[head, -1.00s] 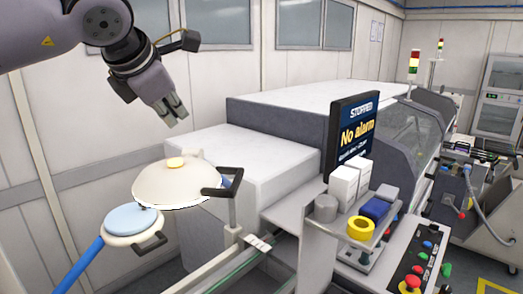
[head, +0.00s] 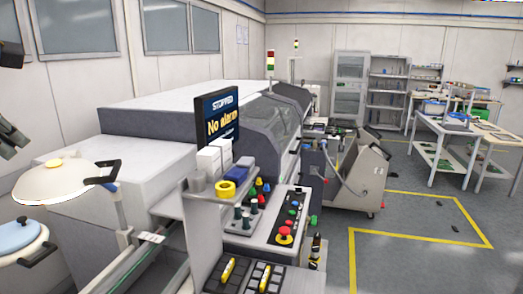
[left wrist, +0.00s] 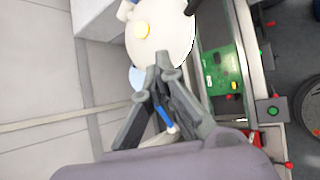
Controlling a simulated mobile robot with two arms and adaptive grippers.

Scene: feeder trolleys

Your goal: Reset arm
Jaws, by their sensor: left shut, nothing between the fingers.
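My left gripper (head: 10,140) shows at the left edge of the head view, partly cut off. In the left wrist view its fingers (left wrist: 166,75) are shut with nothing between them. The gripper is raised above a cream-white lamp (head: 55,180) with a yellow knob, which also shows in the left wrist view (left wrist: 165,40). It appears apart from the lamp. My right gripper is in neither view.
A long grey machine (head: 150,125) carries a screen (head: 217,118) reading "STOPPED, No alarm". A control panel (head: 280,225) with coloured buttons stands in front. A feeder trolley (head: 362,175) and a white table (head: 465,135) are farther right. Yellow-marked floor (head: 420,240) is mostly clear.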

